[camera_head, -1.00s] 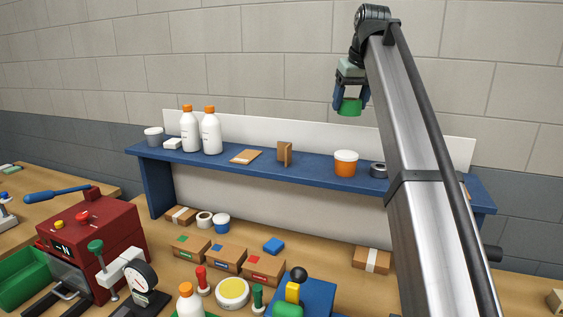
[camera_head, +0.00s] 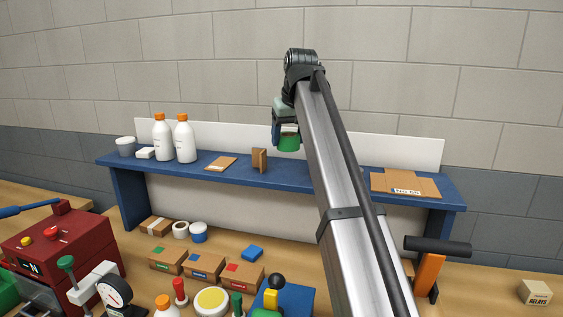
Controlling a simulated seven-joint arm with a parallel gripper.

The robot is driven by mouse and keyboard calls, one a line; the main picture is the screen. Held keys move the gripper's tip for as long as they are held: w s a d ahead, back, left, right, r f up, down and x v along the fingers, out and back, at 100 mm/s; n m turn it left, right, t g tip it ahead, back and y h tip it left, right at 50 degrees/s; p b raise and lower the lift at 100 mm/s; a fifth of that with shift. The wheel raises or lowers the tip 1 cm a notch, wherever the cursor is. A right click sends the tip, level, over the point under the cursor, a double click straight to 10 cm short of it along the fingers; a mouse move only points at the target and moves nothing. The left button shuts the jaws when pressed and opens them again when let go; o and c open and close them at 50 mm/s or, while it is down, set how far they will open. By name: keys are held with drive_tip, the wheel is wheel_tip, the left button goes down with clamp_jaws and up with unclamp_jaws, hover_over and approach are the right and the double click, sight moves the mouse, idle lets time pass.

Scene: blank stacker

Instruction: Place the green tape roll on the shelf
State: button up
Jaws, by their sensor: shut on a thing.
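The green tape roll (camera_head: 289,144) hangs in my gripper (camera_head: 288,139), which is shut on it. My gripper points down and holds the roll above the blue shelf (camera_head: 288,178), in front of the white back panel, apart from the shelf surface as far as I can tell. The roll is right of the brown upright block (camera_head: 259,160) on the shelf. Part of the gripper and roll is hidden by my arm. The shelf stretch just right of the roll is also hidden behind my arm.
On the shelf's left stand two white bottles (camera_head: 184,139) with orange caps, a grey tub (camera_head: 126,147) and a flat brown piece (camera_head: 221,164). Flat cardboard (camera_head: 405,185) lies at its right. Small boxes (camera_head: 205,267) crowd the bench below. Bare shelf shows around the brown block.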

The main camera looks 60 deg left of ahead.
sight(293, 138)
wheel_tip(293, 138, down, 7)
drive_tip(key=shift+f, duration=0.1)
idle(0.4)
drive_tip(key=o, duration=0.9)
drive_tip(key=v, duration=1.2)
drive_tip(key=shift+a, duration=0.1)
